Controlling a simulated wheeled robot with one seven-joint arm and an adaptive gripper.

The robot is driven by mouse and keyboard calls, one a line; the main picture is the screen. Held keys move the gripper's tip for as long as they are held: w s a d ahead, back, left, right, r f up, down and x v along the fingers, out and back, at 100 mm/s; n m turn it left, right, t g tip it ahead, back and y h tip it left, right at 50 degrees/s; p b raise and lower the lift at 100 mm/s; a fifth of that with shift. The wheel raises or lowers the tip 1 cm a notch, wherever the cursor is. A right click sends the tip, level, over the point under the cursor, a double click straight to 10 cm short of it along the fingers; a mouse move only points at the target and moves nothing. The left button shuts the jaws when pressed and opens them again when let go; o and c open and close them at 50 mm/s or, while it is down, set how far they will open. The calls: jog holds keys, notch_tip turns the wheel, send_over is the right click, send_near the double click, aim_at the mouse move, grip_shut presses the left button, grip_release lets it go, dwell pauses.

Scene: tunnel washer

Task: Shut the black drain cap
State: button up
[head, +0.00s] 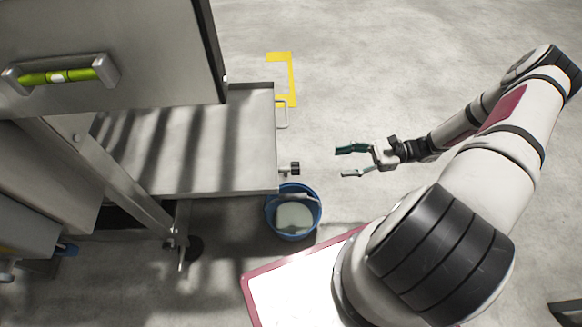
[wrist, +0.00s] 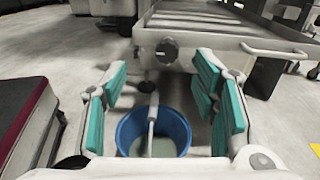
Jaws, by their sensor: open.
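The black drain cap (head: 295,168) is a small round knob on a short stub at the right end of the steel tray (head: 236,190). In the wrist view the cap (wrist: 167,48) faces me on the tray's front wall, above and beyond the fingers. My gripper (head: 342,162) is open and empty, to the right of the cap with a clear gap between them. Its teal-padded fingers (wrist: 160,92) stand wide apart in the wrist view. I cannot tell from these frames how far the cap is turned.
A blue bucket (head: 271,218) with pale liquid stands on the floor below the cap. A pale thin vertical strip (wrist: 152,115) shows above it in the wrist view. A bar handle (head: 286,114) sticks out from the tray's end beside the cap. The floor to the right is open.

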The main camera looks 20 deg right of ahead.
aim_at(296, 168)
jog(key=shift+m+t+y, duration=0.3)
jog(key=shift+m+t, duration=0.3)
jog(key=shift+t, duration=0.1)
jog(key=f+b+x, duration=0.1)
jog(key=x, duration=0.3)
jog(key=f+b+x, duration=0.1)
jog(key=x, duration=0.4)
jog(key=b+x, duration=0.2)
jog(key=x, duration=0.3)
jog(key=shift+w+a+f, duration=0.1)
jog(key=shift+w+f, duration=0.15)
jog(key=shift+f, duration=0.15)
jog(key=shift+c, duration=0.5)
jog(key=c, duration=1.1)
